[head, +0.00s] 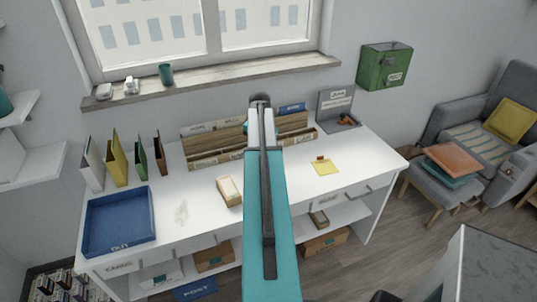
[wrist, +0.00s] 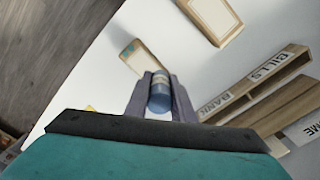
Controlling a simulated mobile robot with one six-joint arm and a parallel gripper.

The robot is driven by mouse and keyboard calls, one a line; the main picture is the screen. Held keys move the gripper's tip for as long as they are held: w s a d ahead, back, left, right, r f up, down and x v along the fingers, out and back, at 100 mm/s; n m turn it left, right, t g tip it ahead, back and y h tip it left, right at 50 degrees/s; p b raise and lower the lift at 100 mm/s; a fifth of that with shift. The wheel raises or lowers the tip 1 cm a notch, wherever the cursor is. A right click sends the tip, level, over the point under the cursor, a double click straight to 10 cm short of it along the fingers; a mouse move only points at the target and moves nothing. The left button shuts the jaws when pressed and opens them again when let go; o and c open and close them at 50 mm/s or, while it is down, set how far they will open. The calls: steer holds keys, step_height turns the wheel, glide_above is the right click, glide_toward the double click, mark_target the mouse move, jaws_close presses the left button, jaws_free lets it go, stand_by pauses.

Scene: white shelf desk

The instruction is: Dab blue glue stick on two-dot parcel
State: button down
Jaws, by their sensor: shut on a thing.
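In the wrist view my gripper (wrist: 160,100) is shut on a blue glue stick (wrist: 160,92), held between the two fingers above the white desk. A second pale parcel (wrist: 212,18) lies further up. In the head view one parcel (head: 229,191) lies on the desk left of my arm; my arm hides the gripper and the stick there.
The white desk (head: 180,183) carries a blue tray (head: 119,221) at left, upright folders (head: 118,160), and a wooden letter sorter (head: 215,158) along the back. Right of my arm are a yellow note (head: 325,168) and a grey stand (head: 336,106). The desk's front middle is mostly clear.

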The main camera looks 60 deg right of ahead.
steer(key=shift+s+d+m, duration=0.6)
steer(key=shift+s+d, duration=0.4)
steer(key=shift+s, duration=0.25)
steer(key=shift+f, duration=0.2)
steer(key=shift+f+b, duration=1.75)
steer(key=shift+f, duration=1.1)
steer(key=shift+f, duration=0.55)
step_height(320, 180, up, 7)
steer(key=p, duration=0.3)
steer(key=shift+p, duration=0.4)
steer(key=shift+w+a, duration=0.1)
